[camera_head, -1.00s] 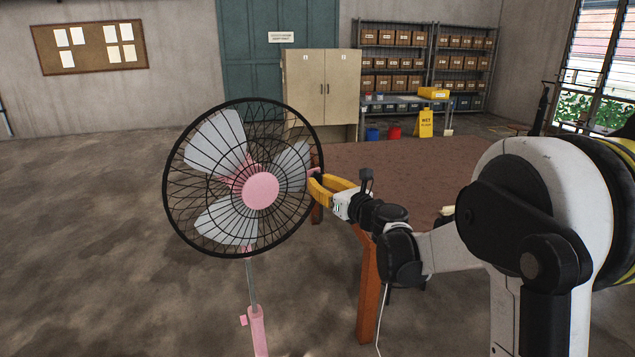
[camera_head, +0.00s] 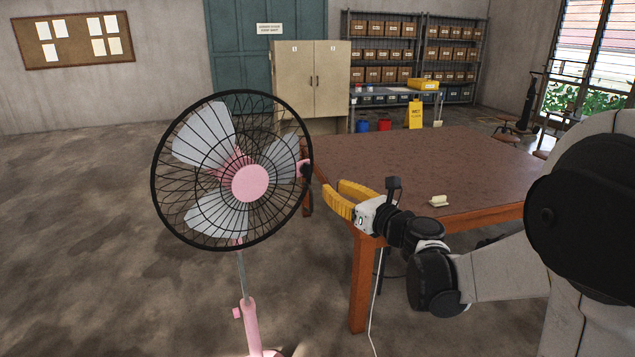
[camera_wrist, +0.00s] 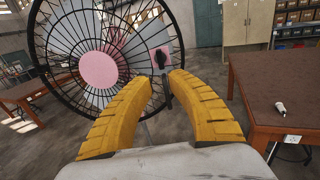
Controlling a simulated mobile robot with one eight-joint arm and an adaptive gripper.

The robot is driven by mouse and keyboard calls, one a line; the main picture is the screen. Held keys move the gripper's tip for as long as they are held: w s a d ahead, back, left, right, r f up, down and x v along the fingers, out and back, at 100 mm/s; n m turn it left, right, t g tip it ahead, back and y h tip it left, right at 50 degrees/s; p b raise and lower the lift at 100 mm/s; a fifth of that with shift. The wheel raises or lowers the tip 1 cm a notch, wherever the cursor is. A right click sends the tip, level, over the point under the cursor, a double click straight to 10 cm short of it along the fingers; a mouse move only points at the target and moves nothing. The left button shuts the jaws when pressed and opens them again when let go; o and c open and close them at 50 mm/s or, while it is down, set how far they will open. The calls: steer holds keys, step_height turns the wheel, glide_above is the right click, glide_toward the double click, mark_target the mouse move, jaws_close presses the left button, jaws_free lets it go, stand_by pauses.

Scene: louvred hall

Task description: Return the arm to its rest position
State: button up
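My gripper (camera_head: 338,192) has yellow fingers and is at the front left edge of the brown table, just right of the pink pedestal fan (camera_head: 250,183). In the wrist view the gripper (camera_wrist: 160,90) shows its two fingers spread apart with nothing between them. The fan (camera_wrist: 99,69) is beyond the fingertips there, with a dark knob on a pink part at its right side. The fan stands upright on a pink pole. A gap shows between the fingers and the fan in the head view.
The brown table (camera_head: 420,165) lies right of the fan, with a small pale object (camera_head: 438,201) on it. A beige cabinet (camera_head: 312,80), stocked shelves and a yellow wet-floor sign (camera_head: 415,114) stand behind. The floor at the left is clear.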

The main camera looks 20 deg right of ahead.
steer(key=s+a+f+n+g, duration=0.25)
steer(key=s+a+n, duration=0.25)
steer(key=s+n, duration=0.25)
steer(key=s+a+f+n+g, duration=0.2)
steer(key=s+a+n+g, duration=0.25)
steer(key=s+n, duration=0.35)
steer(key=s+d+f+n+g+h, duration=0.1)
steer(key=s+d+f+n+h, duration=0.1)
steer(key=s+n, duration=0.5)
steer(key=s+d+f+n+g+h, duration=0.1)
steer(key=s+d+f+n+h, duration=0.1)
steer(key=s+n, duration=0.5)
step_height(320, 180, down, 3)
steer(key=shift+s+d+r+n+g+h, duration=0.15)
steer(key=shift+d+n+g+h, duration=0.15)
steer(key=shift+n+h, duration=0.55)
